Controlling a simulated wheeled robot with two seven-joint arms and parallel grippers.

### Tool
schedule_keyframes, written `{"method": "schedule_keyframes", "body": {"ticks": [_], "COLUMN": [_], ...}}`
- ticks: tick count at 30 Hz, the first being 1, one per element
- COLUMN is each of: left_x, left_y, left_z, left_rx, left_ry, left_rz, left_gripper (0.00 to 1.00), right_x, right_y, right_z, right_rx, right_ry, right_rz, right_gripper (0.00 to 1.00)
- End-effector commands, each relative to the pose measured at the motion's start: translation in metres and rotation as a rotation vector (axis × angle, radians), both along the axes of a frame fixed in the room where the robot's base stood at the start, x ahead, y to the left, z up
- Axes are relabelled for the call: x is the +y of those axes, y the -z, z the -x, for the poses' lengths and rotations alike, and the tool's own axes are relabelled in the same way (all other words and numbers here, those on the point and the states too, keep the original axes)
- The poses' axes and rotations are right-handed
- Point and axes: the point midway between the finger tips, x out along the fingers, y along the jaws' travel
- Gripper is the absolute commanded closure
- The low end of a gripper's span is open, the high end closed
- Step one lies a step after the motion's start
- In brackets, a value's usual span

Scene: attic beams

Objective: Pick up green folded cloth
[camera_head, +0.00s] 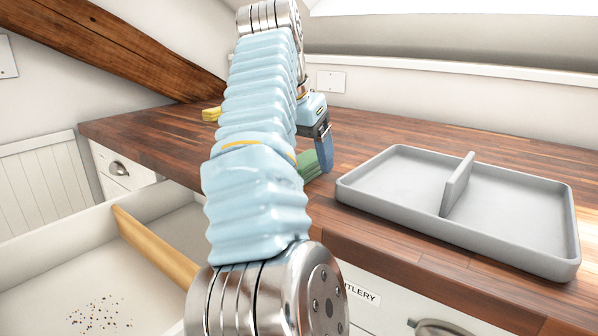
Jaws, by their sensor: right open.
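The green folded cloth (308,166) lies on the wooden countertop in the middle of the head view. My right arm covers its left part. My right gripper (324,152) points down at the cloth's right side, with a blue finger in front of or beside it. The gripper is open. I cannot tell whether its fingers touch the cloth. My left gripper is not in view.
A grey divided tray (385,205) stands on the countertop (150,132) to the right. A yellow object (211,114) lies at the back left. An open white drawer (75,232) with a wooden divider (150,245) and dark crumbs sticks out at the lower left.

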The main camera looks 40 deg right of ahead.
Motion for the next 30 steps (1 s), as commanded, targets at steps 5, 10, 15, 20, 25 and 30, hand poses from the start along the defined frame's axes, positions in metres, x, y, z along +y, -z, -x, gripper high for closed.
{"method": "schedule_keyframes", "body": {"ticks": [5, 10, 15, 20, 25, 30], "left_x": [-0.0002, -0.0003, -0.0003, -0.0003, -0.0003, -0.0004], "left_y": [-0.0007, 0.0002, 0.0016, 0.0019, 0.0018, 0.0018], "left_z": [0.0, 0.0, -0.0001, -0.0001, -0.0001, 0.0], "left_rx": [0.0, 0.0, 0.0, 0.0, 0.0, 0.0], "left_ry": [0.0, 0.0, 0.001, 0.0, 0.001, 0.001], "left_rz": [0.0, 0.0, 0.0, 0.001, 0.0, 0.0], "left_gripper": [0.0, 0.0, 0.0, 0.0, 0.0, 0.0], "right_x": [0.0002, 0.0003, 0.0005, 0.0006, 0.0004, 0.0004], "right_y": [-0.0005, 0.0011, 0.0036, 0.0047, 0.0046, 0.0046], "right_z": [-0.0002, -0.0003, -0.0004, -0.0003, -0.0004, -0.0004], "right_rx": [0.0, 0.0, 0.0, 0.0, 0.0, 0.0], "right_ry": [0.0, 0.0, 0.0, 0.0, 0.0, 0.0], "right_rz": [0.0, 0.0, 0.0, 0.0, 0.0, 0.0], "right_gripper": [0.22, 0.22, 0.22, 0.22, 0.22, 0.44]}}
